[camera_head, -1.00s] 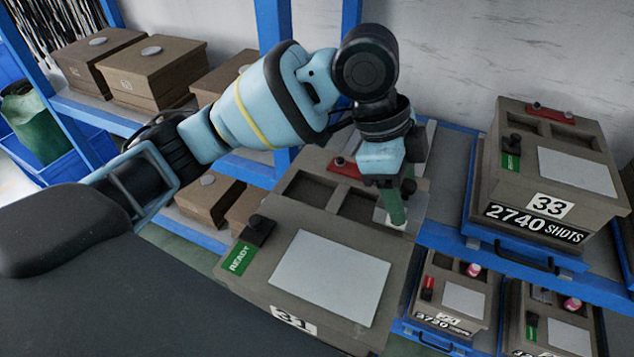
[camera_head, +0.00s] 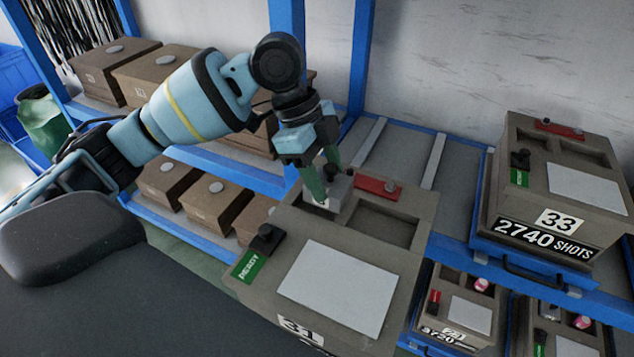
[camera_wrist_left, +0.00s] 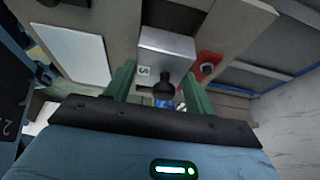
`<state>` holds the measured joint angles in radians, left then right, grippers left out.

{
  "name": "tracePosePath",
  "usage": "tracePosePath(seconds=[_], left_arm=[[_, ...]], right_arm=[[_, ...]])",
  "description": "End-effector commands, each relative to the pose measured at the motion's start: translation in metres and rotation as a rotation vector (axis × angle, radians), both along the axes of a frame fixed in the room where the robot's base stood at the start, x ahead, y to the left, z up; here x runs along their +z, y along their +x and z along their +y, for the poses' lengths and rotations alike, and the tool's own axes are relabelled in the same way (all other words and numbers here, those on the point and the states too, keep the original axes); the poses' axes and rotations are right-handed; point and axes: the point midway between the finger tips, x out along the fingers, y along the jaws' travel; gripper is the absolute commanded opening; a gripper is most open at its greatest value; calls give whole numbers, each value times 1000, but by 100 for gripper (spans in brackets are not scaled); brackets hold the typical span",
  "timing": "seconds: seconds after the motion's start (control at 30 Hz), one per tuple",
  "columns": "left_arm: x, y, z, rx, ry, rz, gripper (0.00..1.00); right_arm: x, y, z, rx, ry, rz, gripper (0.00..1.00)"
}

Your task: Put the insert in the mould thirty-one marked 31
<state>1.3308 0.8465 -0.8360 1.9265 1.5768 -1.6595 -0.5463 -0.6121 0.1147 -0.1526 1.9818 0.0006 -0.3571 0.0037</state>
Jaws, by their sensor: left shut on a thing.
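My left gripper (camera_head: 325,190) is shut on the insert (camera_head: 343,188), a light grey metal block with a black knob. The insert also shows between the green fingers in the left wrist view (camera_wrist_left: 165,48), with a small S label. The gripper holds it at the left recess of the mould thirty-one (camera_head: 398,262), a brown-grey block marked 31. I cannot tell whether the insert is above the recess or inside it. The mould's right recess (camera_head: 383,225) looks empty. My right gripper is not in view.
The mould has a green READY tag (camera_head: 250,266), a pale plate (camera_head: 338,286) and a red strip (camera_head: 377,187) at the back. Mould 33 (camera_head: 575,150) stands at the right on a blue rack. Smaller moulds sit below it. Brown boxes (camera_head: 160,75) stand on shelves at the left.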

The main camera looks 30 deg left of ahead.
Motion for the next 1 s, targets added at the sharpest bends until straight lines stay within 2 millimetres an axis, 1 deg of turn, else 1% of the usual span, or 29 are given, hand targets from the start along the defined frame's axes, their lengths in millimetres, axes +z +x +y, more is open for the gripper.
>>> tracePosePath(seconds=[0.23,0.37,0.5,0.6,0.7,1.0], left_arm=[[1,1,4,1,-3,-3,11],[0,1,15,3,-2,-2,11],[-20,0,16,0,-1,0,11],[-32,1,15,0,-2,-1,11],[-35,1,15,1,-2,-4,11],[-36,1,15,0,-2,-5,11]], right_arm=[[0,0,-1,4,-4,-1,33],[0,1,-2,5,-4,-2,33],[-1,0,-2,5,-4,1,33],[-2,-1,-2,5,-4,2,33],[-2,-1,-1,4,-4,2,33],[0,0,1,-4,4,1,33]])
